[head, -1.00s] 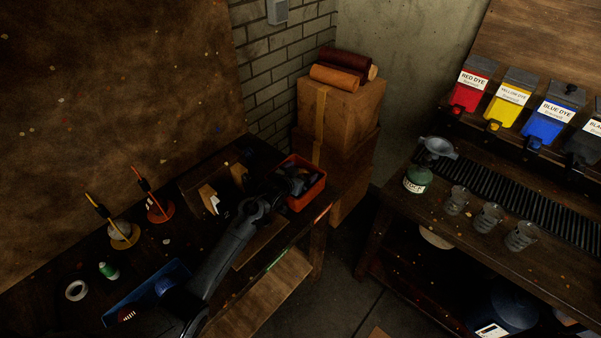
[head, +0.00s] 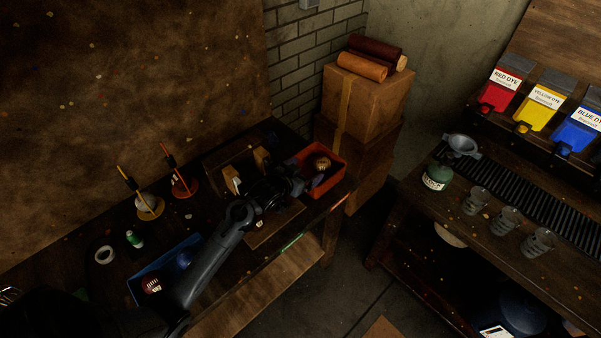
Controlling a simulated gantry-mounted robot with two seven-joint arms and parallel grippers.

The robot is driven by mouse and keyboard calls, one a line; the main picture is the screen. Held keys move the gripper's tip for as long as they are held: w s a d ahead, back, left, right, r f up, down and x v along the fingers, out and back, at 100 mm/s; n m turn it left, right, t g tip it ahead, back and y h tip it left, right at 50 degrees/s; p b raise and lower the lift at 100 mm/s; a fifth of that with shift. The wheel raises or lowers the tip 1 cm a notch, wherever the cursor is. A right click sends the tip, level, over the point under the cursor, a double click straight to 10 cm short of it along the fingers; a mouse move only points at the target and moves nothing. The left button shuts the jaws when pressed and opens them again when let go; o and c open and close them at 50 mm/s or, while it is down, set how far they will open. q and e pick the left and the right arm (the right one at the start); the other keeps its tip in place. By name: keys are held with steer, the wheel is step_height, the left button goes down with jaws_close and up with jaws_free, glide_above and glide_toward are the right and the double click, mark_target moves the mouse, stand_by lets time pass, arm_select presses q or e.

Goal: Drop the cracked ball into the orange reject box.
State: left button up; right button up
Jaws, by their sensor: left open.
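The orange reject box (head: 343,175) sits at the right end of the dark workbench. A brown ball with pale markings (head: 322,163) lies inside it; I cannot make out a crack at this size. My left gripper (head: 313,183) is at the box's near left side, open and apart from the ball. Its fingers are dark and partly hidden by my wrist. A blue tray (head: 138,287) on the bench holds a dark red ball with pale marks (head: 151,285) and a dark blue ball (head: 183,259). My right gripper is not in view.
Cardboard boxes (head: 368,105) are stacked behind the reject box. A second table with dye bins (head: 501,89) and cups (head: 505,219) is at right.

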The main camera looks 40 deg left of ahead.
arm_select(q)
steer(key=s+d+f+g, duration=0.1)
steer(key=s+d, duration=0.1)
steer(key=s+d+f, duration=0.1)
steer(key=s+d, duration=0.1)
steer(key=s, duration=0.1)
steer(key=s+d+f+g, duration=0.1)
steer(key=s, duration=0.2)
steer(key=shift+d+f+m+g, duration=0.2)
steer(key=shift+d+m+g, duration=0.1)
steer(key=shift+d+m, duration=0.1)
steer(key=s+d+g, duration=0.2)
steer(key=s+d, duration=0.2)
steer(key=s, duration=0.4)
steer(key=s+d+m+g+h, duration=0.1)
steer(key=s+d, duration=0.3)
steer(key=s, duration=0.4)
steer(key=s+d+g, duration=0.4)
steer(key=s, duration=0.4)
steer(key=shift+s+d+f+m+h, duration=0.2)
steer(key=shift+d+f+m+h, duration=0.1)
steer(key=shift+f+m+h, duration=0.1)
